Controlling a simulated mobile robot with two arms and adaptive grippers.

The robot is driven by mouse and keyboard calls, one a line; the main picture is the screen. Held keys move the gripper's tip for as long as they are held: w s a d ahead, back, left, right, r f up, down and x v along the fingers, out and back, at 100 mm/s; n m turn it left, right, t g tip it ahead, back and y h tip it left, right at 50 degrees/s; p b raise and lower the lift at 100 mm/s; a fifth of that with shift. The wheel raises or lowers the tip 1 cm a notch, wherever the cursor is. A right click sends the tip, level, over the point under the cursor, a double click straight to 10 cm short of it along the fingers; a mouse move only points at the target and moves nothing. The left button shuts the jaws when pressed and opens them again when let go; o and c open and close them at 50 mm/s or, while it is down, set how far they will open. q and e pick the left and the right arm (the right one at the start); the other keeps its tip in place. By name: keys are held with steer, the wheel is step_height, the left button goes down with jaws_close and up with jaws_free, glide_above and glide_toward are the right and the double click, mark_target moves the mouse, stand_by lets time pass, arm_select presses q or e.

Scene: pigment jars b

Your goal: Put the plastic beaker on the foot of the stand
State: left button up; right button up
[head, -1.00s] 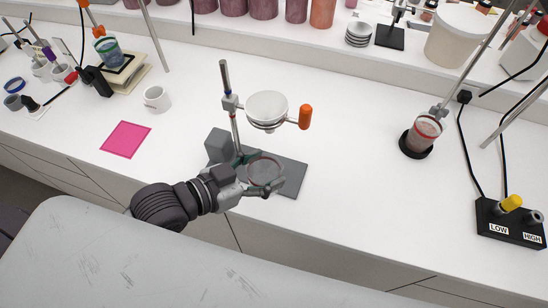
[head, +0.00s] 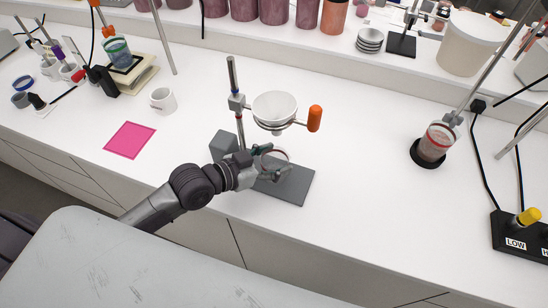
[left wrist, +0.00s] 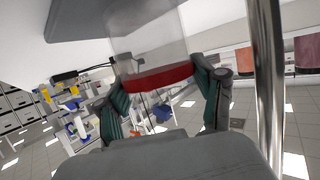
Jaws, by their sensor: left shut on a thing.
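The plastic beaker is clear with a red rim (head: 276,154). It also shows in the left wrist view, which looks upside down, with its red band (left wrist: 157,77) between the two fingers. My left gripper (head: 268,164) is shut on it, over the grey foot (head: 293,188) of the stand and below the white bowl (head: 275,107). The stand's rod (head: 233,75) rises behind the gripper; a metal rod (left wrist: 266,80) is close beside the beaker in the wrist view. Whether the beaker's base touches the foot I cannot tell. My right gripper is not in view.
An orange-handled knob (head: 315,118) sticks out right of the bowl. A pink mat (head: 130,140) and white mug (head: 162,99) lie left. A dark-filled vessel (head: 436,142) stands right. The counter between is clear.

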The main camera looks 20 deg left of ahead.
arm_select(q)
steer(key=shift+f, duration=0.2)
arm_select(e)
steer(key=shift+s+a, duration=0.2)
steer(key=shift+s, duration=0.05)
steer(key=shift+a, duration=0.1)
arm_select(q)
steer(key=o, duration=0.7)
steer(key=shift+f, duration=0.1)
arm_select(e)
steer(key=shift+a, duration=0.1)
